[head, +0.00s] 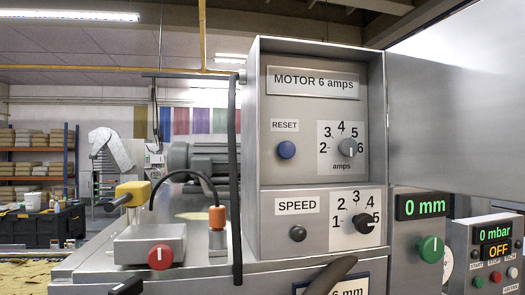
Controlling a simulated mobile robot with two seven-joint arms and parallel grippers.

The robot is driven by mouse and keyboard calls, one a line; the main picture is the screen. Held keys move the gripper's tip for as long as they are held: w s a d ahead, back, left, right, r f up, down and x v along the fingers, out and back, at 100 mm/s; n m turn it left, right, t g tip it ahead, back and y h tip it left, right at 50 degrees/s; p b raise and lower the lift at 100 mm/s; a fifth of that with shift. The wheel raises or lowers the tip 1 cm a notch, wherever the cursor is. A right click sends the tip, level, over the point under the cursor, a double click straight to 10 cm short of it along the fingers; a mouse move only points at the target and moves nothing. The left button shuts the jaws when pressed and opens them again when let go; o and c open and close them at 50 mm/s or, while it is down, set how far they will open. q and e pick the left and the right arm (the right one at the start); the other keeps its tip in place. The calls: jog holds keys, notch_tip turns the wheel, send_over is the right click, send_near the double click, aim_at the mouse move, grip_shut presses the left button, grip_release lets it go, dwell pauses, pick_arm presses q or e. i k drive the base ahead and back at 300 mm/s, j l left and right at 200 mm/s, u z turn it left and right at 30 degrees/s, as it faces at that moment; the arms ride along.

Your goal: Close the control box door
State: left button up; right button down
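The control box (375,110) is a grey metal cabinet standing on the machine in the middle of the head view. Its front is open, showing a MOTOR 6 amps label, a blue RESET button (287,150), an amps dial (347,148), a SPEED label, a dark button and a speed dial (366,223). The door (455,135) looks like the large plain metal panel on the right, swung wide open from the box's right edge. Its far end is cut off by the picture's edge. I can make out neither of my grippers in this view.
Below the door are a 0 mm display with a green knob (430,249) and a 0 mbar panel (495,250). Left of the box stand a unit with a red knob (160,257), a yellow-topped lever (132,194) and a dark upright bar (233,180). A dark curved handle (325,279) is below.

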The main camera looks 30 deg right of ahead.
aim_at(455, 87)
jog(key=k+l, duration=0.2)
jog(key=l, duration=0.2)
jog(key=k+l, duration=0.2)
jog(key=l, duration=0.2)
jog(key=k+l, duration=0.2)
jog(key=l, duration=0.15)
jog(key=k+l, duration=0.2)
jog(key=l, duration=0.2)
jog(key=k+l, duration=0.2)
jog(key=l, duration=0.4)
jog(key=i+l, duration=0.15)
jog(key=l+u, duration=0.05)
jog(key=l, duration=0.05)
